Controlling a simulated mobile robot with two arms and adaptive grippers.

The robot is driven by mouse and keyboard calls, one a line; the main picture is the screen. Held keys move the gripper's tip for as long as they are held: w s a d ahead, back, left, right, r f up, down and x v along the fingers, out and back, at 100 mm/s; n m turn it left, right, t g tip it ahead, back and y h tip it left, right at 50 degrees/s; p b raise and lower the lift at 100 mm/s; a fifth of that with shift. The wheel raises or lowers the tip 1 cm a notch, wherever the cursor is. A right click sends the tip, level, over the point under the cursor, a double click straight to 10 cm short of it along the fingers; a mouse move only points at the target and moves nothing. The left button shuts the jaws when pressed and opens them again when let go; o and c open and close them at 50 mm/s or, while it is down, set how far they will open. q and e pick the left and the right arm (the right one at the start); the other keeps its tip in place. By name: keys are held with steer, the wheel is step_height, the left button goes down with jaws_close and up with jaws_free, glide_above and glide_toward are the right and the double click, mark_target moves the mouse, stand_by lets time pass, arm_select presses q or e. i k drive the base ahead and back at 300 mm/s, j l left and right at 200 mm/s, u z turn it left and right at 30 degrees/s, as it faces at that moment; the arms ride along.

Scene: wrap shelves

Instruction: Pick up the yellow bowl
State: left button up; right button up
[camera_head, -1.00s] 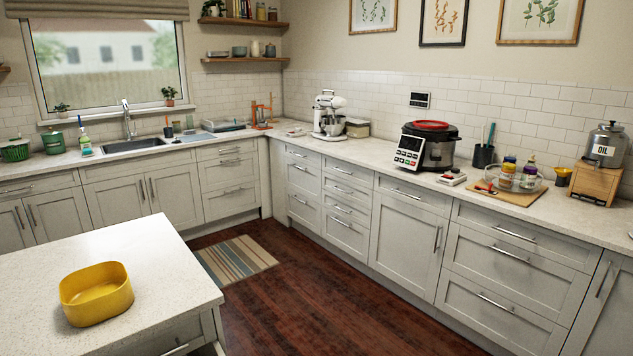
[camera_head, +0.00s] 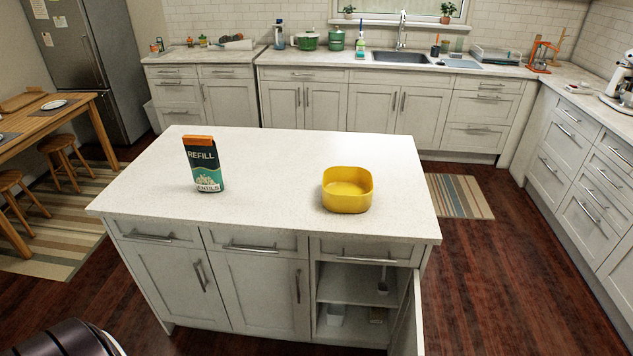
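The yellow bowl (camera_head: 347,190) stands upright on the white island top (camera_head: 270,165), right of its middle and near the front edge. It looks empty. Neither of my grippers shows in the head view. A dark rounded part at the bottom left edge seems to be part of my own body.
A lentil refill pack (camera_head: 203,164) stands on the island, left of the bowl. The island's right cabinet door (camera_head: 408,315) hangs open towards me, showing shelves (camera_head: 352,284). Dark wooden floor (camera_head: 470,270) is free to the right. A wooden table (camera_head: 50,118) and stools are at left.

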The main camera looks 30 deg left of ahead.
mark_target(346, 189)
steer(key=u, duration=0.85)
